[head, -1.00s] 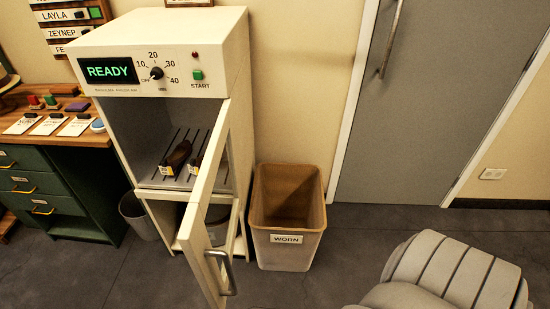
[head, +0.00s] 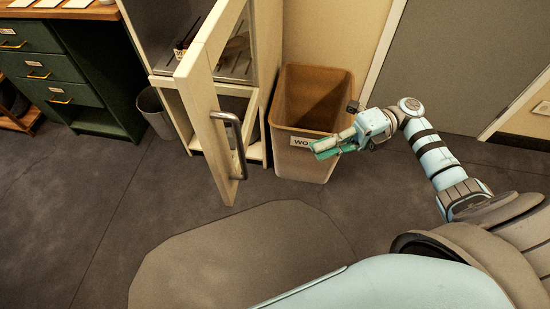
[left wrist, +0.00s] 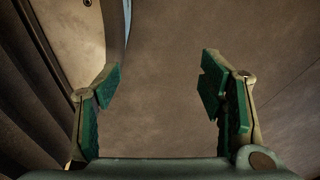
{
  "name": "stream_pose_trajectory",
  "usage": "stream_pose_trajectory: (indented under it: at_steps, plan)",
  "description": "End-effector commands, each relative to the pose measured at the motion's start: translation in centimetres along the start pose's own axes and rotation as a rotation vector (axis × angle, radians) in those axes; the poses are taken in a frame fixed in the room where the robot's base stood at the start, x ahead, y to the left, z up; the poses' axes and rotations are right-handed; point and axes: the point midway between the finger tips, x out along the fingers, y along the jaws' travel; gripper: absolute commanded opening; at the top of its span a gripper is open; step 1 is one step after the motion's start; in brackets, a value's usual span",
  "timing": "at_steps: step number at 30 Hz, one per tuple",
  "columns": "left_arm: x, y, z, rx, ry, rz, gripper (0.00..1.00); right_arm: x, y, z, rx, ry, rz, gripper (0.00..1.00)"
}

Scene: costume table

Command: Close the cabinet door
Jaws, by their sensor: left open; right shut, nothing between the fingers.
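The cabinet (head: 262,75) is cream-coloured and stands at the top middle of the head view, its upper part cut off. Its door (head: 207,110) is swung wide open toward me, with a grey bar handle (head: 238,140) on its right face. My right gripper (head: 318,150) is shut and empty, in front of the bin and right of the handle, apart from the door. My left gripper shows only in the left wrist view (left wrist: 158,95), open with nothing between its green-padded fingers. Items on the cabinet's rack are partly hidden by the door.
A brown bin (head: 312,100) labelled WORN stands right of the cabinet, behind my right gripper. A small grey bin (head: 156,110) and green drawers (head: 60,75) stand to the left. The grey floor (head: 110,220) in front of the door is clear.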

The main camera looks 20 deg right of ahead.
Motion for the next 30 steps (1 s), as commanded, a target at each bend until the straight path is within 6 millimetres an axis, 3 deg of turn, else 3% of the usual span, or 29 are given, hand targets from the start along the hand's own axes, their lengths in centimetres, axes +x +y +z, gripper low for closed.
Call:
stream_pose_trajectory:
  at_steps: [5, 16, 21, 30]
  plan:
    - [-0.8, -0.3, -0.1, 0.000, 0.001, -0.002, 0.64, 2.2, 0.5, -0.3, -0.003, 0.015, -0.002, 0.00]
    - [-1.5, 1.4, -0.1, -0.013, 0.000, 0.020, 0.64, 10.2, 0.5, -0.2, -0.003, 0.011, 0.003, 0.00]
    - [-0.9, 1.5, 0.0, -0.012, -0.002, 0.021, 0.64, 12.0, 0.3, 1.9, -0.002, 0.008, 0.004, 0.00]
    - [-0.8, 0.5, 0.0, -0.005, -0.002, 0.008, 0.64, 12.7, 0.3, 2.6, 0.001, 0.008, 0.001, 0.00]
